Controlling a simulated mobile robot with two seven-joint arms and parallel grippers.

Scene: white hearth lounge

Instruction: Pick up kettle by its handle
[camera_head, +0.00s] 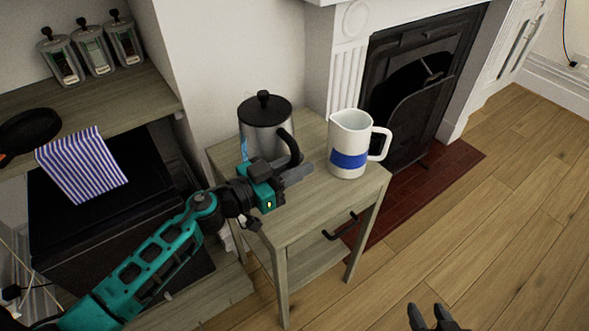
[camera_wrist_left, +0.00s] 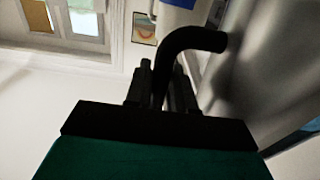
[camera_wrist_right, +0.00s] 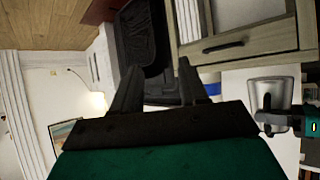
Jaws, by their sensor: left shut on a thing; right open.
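The kettle (camera_head: 262,122) is a steel cylinder with a black lid and knob and a curved black handle (camera_head: 289,147). It stands on the small wooden table (camera_head: 325,197). My left gripper (camera_head: 297,174) is shut on the handle, beside the kettle's body. In the left wrist view the handle (camera_wrist_left: 190,38) curves down between the fingers, with the steel body to the right. The kettle also shows in the right wrist view (camera_wrist_right: 272,88). My right gripper (camera_head: 432,318) is open and empty, low over the floor, far from the kettle.
A white jug with a blue band (camera_head: 349,146) stands on the same table, right of the kettle. A fireplace (camera_head: 415,85) is behind it. The right floor is clear.

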